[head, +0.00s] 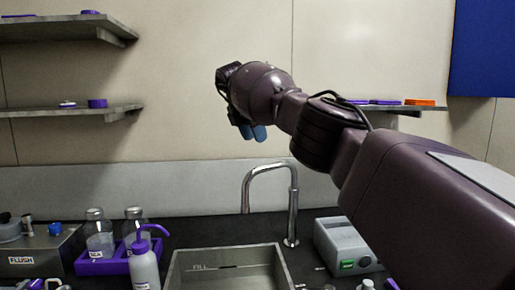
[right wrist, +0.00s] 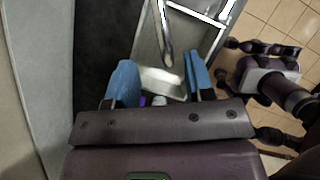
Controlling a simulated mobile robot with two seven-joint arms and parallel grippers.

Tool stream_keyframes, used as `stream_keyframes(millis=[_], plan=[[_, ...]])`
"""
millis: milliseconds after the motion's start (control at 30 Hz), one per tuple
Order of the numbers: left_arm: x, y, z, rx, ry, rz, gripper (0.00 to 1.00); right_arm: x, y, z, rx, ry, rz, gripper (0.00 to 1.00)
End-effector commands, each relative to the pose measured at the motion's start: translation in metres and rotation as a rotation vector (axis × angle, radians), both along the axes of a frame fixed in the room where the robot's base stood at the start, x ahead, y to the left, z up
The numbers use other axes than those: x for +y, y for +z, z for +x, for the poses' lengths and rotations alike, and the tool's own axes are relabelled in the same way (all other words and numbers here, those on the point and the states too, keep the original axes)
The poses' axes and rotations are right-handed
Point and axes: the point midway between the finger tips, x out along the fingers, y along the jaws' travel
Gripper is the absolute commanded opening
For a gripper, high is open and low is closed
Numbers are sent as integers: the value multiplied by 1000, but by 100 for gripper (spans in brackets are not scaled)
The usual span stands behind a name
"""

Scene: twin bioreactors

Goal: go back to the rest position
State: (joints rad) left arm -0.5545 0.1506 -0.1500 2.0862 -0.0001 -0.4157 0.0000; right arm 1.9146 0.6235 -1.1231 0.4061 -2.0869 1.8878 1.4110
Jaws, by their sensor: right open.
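My right arm reaches in from the right in the head view, raised above the sink and counter in front of the back wall. My right gripper (head: 253,132) hangs at its end with blue fingers, high above the tap. In the right wrist view the right gripper (right wrist: 160,77) is open. Its two blue fingers stand wide apart with nothing held between them, and the sink lies well below. My left gripper does not show in the head view. Parts of my own body show at the right of the right wrist view.
Below are the sink (head: 178,279) and tap (head: 292,205). A purple rack (head: 100,267) with bottles, a wash bottle (head: 144,266) and a flush unit (head: 38,250) stand left. A grey-green device (head: 343,246) stands right. Wall shelves (head: 75,115) hold small purple items.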

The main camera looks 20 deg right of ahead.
Motion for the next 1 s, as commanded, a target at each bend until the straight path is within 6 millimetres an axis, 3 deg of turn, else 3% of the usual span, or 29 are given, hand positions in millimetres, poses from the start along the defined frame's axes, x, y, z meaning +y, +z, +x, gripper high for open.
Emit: stream_keyframes(millis=[233,767,900,1000], plan=[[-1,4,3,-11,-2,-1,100,4,9,0,0,1,0,48],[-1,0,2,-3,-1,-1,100,4,10,0,9,24,-1,48],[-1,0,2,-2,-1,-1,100,10,9,18,-49,193,19,48],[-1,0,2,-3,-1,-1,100,39,11,41,-148,410,80,48]])
